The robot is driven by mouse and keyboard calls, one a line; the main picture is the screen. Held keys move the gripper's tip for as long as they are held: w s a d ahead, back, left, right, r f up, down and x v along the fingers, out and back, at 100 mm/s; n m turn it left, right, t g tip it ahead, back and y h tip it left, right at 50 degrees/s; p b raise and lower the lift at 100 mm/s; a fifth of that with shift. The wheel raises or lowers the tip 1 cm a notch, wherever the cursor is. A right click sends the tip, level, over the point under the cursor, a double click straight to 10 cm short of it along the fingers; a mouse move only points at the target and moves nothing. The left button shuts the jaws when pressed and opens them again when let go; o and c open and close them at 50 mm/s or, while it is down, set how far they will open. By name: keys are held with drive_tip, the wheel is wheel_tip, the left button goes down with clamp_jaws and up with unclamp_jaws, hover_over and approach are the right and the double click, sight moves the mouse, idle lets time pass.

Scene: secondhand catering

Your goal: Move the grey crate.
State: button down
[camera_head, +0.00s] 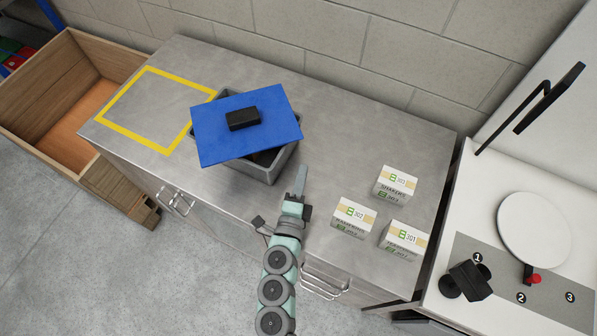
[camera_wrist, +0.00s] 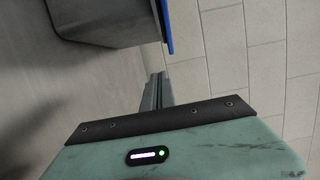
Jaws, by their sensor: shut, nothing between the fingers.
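The grey crate (camera_head: 268,171) stands on the metal counter, left of its middle. A blue board (camera_head: 213,146) lies skewed across its top, with a black block (camera_head: 243,118) on the board. The board hides most of the crate's opening; something dark shows under its edge. My gripper (camera_head: 301,174) is shut and empty, just right of the crate and apart from it. In the wrist view the crate (camera_wrist: 110,22) is at the upper left, with the blue board's edge (camera_wrist: 165,25) beside it, and my gripper's fingers (camera_wrist: 157,80) are together.
A yellow taped outline (camera_head: 125,132) marks an empty area left of the crate. Three white boxes (camera_head: 397,181) stand on the right of the counter (camera_head: 330,130). A wooden bin (camera_head: 50,85) is at the left. A white side table at the right holds a round plate (camera_head: 534,230).

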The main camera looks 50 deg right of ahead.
drive_tip(key=p+x, duration=0.1)
drive_tip(key=x, duration=0.6)
drive_tip(key=shift+d+r, duration=0.1)
drive_tip(key=shift+w+a, duration=0.25)
drive_tip(key=shift+w, duration=0.75)
drive_tip(key=shift+w+a, duration=0.25)
drive_tip(key=shift+w, duration=0.7)
